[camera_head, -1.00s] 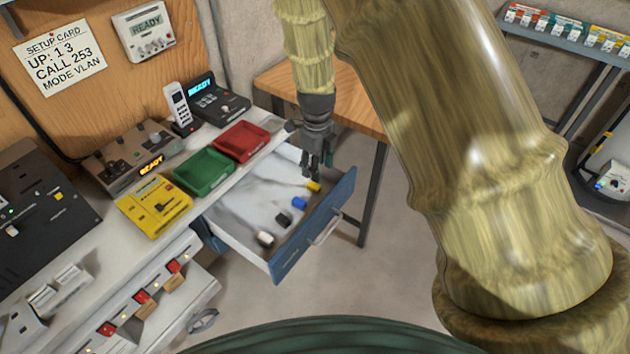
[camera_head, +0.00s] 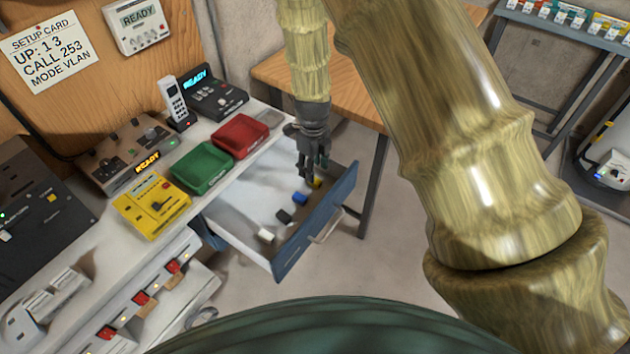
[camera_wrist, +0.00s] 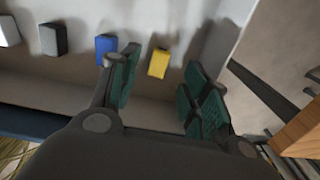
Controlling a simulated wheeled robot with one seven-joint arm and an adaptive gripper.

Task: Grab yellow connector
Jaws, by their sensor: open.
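The yellow connector (camera_wrist: 159,62) lies in the open drawer. In the wrist view it shows in the gap between the open green-padded fingers of my gripper (camera_wrist: 160,88), a little beyond the fingertips. In the head view the yellow connector (camera_head: 314,182) is partly hidden behind my gripper (camera_head: 312,172), which points down over the drawer's far end. My gripper is empty. A blue connector (camera_wrist: 105,47) lies just left of the yellow one in the wrist view, close beside the left finger. It also shows in the head view (camera_head: 300,198).
A black connector (camera_head: 284,215) and a white connector (camera_head: 266,236) lie farther along the drawer. The drawer's blue front (camera_head: 318,222) stands close beside my gripper. A wooden table (camera_head: 340,95) stands behind.

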